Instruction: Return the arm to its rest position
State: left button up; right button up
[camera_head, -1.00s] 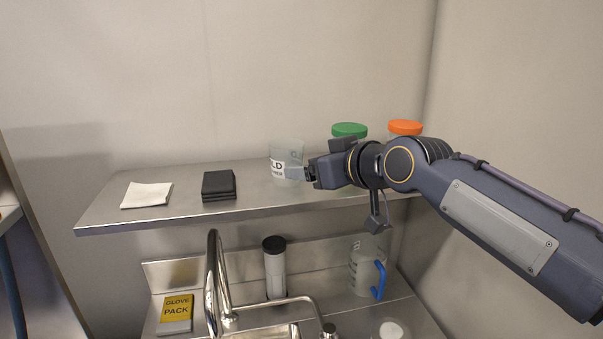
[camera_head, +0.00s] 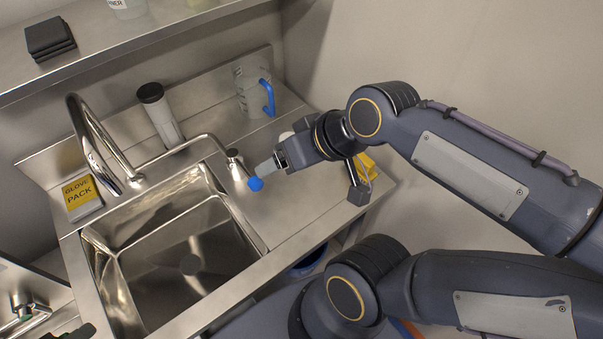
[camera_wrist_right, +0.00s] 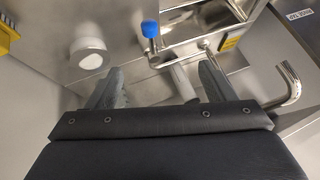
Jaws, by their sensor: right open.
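My right arm (camera_head: 480,165) reaches in from the right in the head view, bent at a dark joint with a yellow ring. Its gripper (camera_head: 268,167) is over the steel counter, to the right of the sink. In the wrist view the right gripper (camera_wrist_right: 160,82) has its two grey fingers spread wide, with nothing held between them. A blue knob (camera_head: 255,184) shows just past the fingertips; it also shows in the wrist view (camera_wrist_right: 150,28), apart from the fingers. My left gripper is not in view.
The sink (camera_head: 190,262) and curved faucet (camera_head: 100,145) lie to the left. A dark-topped cylinder (camera_head: 163,118), a blue-handled jug (camera_head: 252,95) and a glove pack (camera_head: 82,197) stand on the counter. The shelf (camera_head: 100,55) is above. A white round item (camera_wrist_right: 88,52) is near the fingers.

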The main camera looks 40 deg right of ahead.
jog(key=s+f+m+g, duration=0.1)
jog(key=s+f, duration=0.3)
jog(key=shift+s+a+f, duration=0.3)
jog(key=shift+a+f, duration=0.05)
jog(key=shift+a, duration=0.1)
dwell(0.7)
